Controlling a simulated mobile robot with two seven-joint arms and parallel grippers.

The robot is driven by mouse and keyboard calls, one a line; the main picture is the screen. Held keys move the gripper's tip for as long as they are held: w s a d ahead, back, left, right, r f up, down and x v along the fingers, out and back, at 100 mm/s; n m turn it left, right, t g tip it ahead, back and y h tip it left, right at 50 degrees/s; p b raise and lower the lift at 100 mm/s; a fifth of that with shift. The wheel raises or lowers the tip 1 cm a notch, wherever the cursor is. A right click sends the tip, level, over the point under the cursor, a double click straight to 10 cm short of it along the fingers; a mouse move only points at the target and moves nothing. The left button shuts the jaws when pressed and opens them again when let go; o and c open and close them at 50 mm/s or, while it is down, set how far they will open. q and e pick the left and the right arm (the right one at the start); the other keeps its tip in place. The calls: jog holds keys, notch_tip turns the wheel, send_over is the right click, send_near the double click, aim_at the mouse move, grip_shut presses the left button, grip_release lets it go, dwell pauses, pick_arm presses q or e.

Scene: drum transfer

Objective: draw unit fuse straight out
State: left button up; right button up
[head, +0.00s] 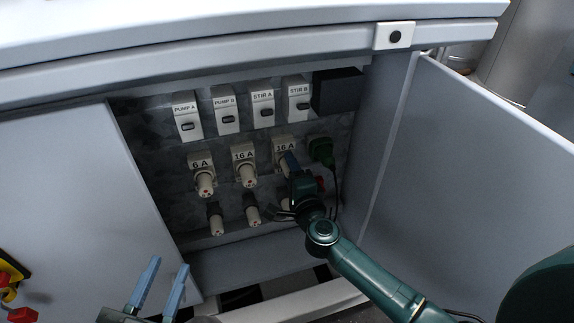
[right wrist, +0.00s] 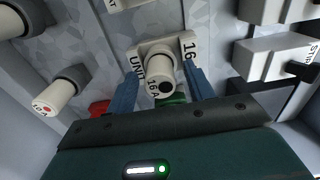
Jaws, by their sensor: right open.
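The unit fuse (right wrist: 159,70) is a cream cylinder with a dark centre, seated in a square holder (right wrist: 178,44) marked "UNIT" and "16" in the right wrist view. My right gripper (right wrist: 163,92) is open, its blue fingers on either side of the fuse; I cannot tell whether they touch it. In the head view, my right gripper (head: 291,166) is at the rightmost 16 A holder (head: 283,144) and hides most of that fuse. My left gripper (head: 161,280) is open and empty in front of the cabinet at lower left.
A 6 A fuse (head: 204,184) and another 16 A fuse (head: 246,174) sit to the left. Several spare fuses (head: 252,215) line the row below. Labelled switches (head: 226,113) run above. A green plug (head: 321,151) is close right. Open doors (head: 480,180) flank the cabinet.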

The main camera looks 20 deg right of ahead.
jog(key=shift+w, duration=0.35)
pick_arm(q)
jog(key=shift+f, duration=0.45)
jog(key=shift+r, duration=0.3)
jog(key=shift+r+p, duration=0.25)
jog(key=shift+p, duration=0.05)
jog(key=shift+r, duration=0.1)
dwell(0.5)
pick_arm(e)
grip_shut()
pick_arm(q)
jog(key=shift+r+p, duration=0.85)
jog(key=shift+p, duration=0.15)
pick_arm(e)
jog(key=s, duration=0.6)
dwell(0.4)
